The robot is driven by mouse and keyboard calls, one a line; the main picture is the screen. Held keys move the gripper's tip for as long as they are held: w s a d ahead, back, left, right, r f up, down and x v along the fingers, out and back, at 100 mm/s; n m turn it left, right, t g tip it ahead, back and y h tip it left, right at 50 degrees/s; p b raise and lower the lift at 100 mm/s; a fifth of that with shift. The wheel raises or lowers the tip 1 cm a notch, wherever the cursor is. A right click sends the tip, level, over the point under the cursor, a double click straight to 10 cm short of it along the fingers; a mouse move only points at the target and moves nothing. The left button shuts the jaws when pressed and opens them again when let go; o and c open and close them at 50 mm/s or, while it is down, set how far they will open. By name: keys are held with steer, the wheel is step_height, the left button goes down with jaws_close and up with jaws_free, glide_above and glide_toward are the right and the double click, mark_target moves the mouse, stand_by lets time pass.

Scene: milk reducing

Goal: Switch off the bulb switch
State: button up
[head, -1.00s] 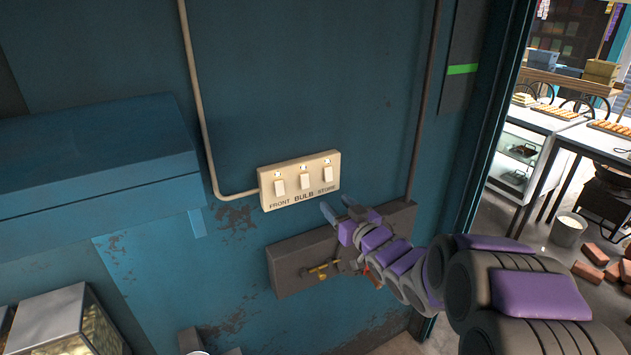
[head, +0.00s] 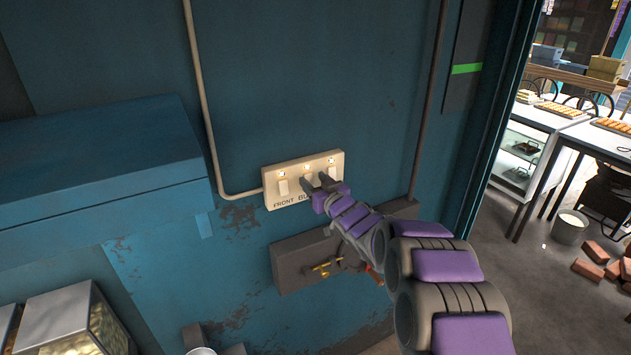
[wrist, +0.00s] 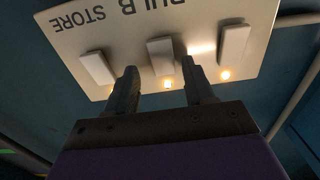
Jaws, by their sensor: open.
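A cream switch panel (head: 294,168) is fixed to the blue wall. It carries three white rocker switches labelled FRONT, BULB and STORE. In the wrist view the panel appears upside down, and the bulb switch (wrist: 160,52) is the middle one. The front switch (head: 283,187) shows clear on the left in the head view.
A dark box (head: 296,259) with a brass latch is on the wall just below the panel. A blue ledge (head: 90,190) juts out at the left. A beige conduit (head: 204,100) runs down to the panel. The doorway is at the right.

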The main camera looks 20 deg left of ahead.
steer(key=shift+s+a+f, duration=0.1)
steer(key=shift+a, duration=0.55)
steer(key=shift+w+d, duration=0.2)
steer(key=shift+d, duration=0.1)
steer(key=c, duration=0.4)
jaws_close()
steer(key=shift+s+f+t+y+b, duration=0.1)
steer(key=shift+f+t+y+b, duration=0.35)
steer(key=shift+b, duration=1)
steer(key=shift+s+f+t+y+b, duration=0.1)
steer(key=shift+t+y+b, duration=0.65)
steer(key=shift+b, duration=0.7)
steer(key=shift+r, duration=0.1)
steer(key=shift+o, duration=2)
jaws_free()
steer(key=shift+w, duration=0.1)
steer(key=shift+d, duration=0.1)
